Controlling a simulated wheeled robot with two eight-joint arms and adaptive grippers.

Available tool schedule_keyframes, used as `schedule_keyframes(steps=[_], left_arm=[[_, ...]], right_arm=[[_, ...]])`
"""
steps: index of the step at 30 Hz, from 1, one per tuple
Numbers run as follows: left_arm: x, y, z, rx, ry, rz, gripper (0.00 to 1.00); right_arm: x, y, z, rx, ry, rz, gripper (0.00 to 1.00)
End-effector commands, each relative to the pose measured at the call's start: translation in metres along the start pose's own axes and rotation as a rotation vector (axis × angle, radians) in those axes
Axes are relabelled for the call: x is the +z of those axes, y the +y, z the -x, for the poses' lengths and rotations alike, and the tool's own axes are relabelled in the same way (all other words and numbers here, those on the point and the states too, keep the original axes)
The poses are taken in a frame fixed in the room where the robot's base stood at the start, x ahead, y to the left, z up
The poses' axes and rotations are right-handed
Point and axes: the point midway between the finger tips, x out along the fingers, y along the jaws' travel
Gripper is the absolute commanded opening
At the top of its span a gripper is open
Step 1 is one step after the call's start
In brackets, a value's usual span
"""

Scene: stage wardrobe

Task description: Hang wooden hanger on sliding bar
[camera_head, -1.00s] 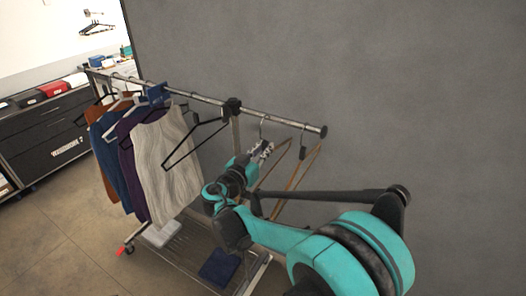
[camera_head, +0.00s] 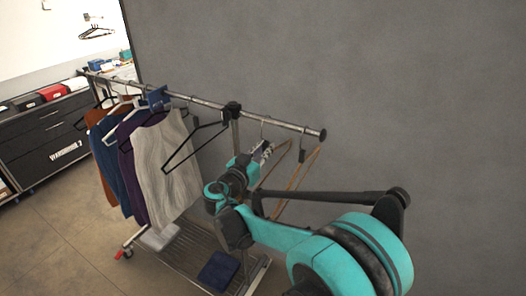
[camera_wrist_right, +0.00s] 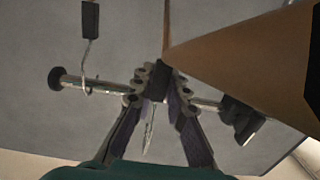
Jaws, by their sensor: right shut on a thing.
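My right gripper (camera_head: 262,152) is shut on a wooden hanger (camera_head: 272,165), just below the clothes rack's metal bar (camera_head: 278,122). In the right wrist view the gripper (camera_wrist_right: 160,80) pinches the hanger's dark neck, and a wide wooden arm (camera_wrist_right: 240,62) fills the upper right. The held hanger's hook (camera_head: 263,127) is at the bar; I cannot tell whether it rests on it. A second wooden hanger (camera_head: 300,180) hangs nearer the bar's right end. Its hook (camera_wrist_right: 87,70) crosses the bar (camera_wrist_right: 72,82) in the wrist view. My left gripper is not in view.
A black hanger (camera_head: 190,150) and several garments, including a pale grey top (camera_head: 165,165), hang left of a black clamp (camera_head: 232,109) on the bar. A folded blue cloth (camera_head: 219,270) lies on the lower shelf. A grey wall (camera_head: 400,80) stands behind.

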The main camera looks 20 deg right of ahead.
Motion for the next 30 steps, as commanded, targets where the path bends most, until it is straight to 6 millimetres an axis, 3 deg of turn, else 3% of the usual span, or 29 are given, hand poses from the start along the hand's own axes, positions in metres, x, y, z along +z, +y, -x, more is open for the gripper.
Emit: schedule_keyframes(steps=[30], left_arm=[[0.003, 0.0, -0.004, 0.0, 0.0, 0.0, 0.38]], right_arm=[[-0.001, 0.001, -0.052, 0.001, 0.0, 0.0, 0.0]])
